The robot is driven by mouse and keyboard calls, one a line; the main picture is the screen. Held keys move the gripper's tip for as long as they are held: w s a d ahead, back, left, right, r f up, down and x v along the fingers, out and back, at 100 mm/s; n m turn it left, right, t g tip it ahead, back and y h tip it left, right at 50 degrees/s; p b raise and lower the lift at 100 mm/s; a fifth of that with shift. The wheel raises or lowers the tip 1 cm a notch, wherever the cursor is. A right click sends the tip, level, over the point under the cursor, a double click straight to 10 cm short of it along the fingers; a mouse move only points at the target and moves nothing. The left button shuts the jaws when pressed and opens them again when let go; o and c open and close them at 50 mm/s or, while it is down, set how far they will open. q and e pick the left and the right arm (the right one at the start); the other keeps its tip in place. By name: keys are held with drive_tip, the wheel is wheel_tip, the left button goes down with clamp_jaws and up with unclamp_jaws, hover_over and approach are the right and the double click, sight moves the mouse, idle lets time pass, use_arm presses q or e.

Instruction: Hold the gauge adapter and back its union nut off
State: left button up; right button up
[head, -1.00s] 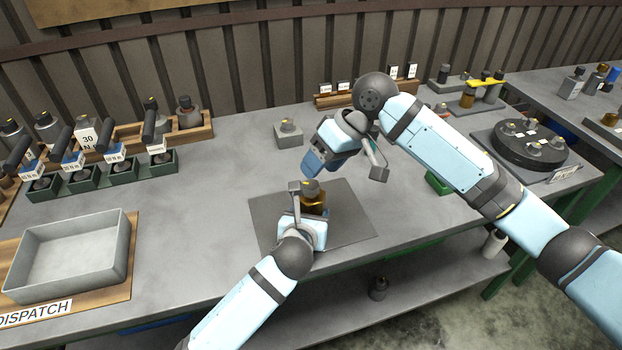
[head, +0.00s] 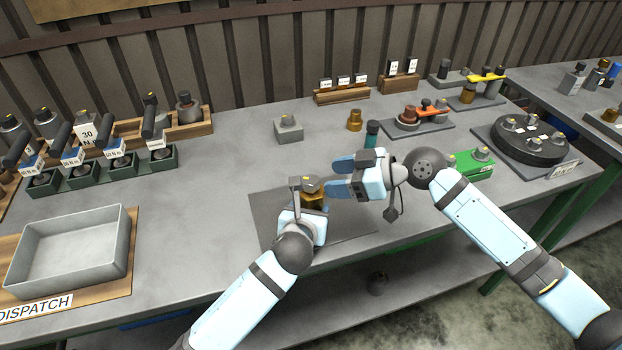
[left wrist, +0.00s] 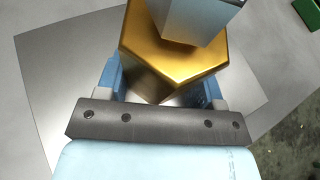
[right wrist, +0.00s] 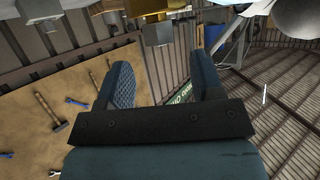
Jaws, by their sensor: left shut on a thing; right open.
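The gauge adapter (head: 313,200) stands upright over the dark mat, a gold hexagonal body with a grey block-like top (head: 311,184). In the left wrist view the gold body (left wrist: 170,50) sits between my left fingers, below the grey top (left wrist: 190,18). My left gripper (head: 308,212) is shut on the adapter from the front. My right gripper (head: 341,174) is open and empty, lying level just right of the adapter top with its fingers pointing left. The right wrist view shows the grey top (right wrist: 156,32) beyond the open fingers, apart from them. I cannot tell which part is the union nut.
The dark mat (head: 360,222) lies under the adapter. A grey block fixture (head: 289,133) and a small brass part (head: 355,121) stand behind. A green box (head: 470,165) is right of my right wrist. A grey tray (head: 70,255) is at left. Table between tray and mat is clear.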

sight(314, 180)
drive_tip(key=x, duration=0.6)
drive_tip(key=shift+a, duration=0.2)
drive_tip(key=shift+c, duration=0.2)
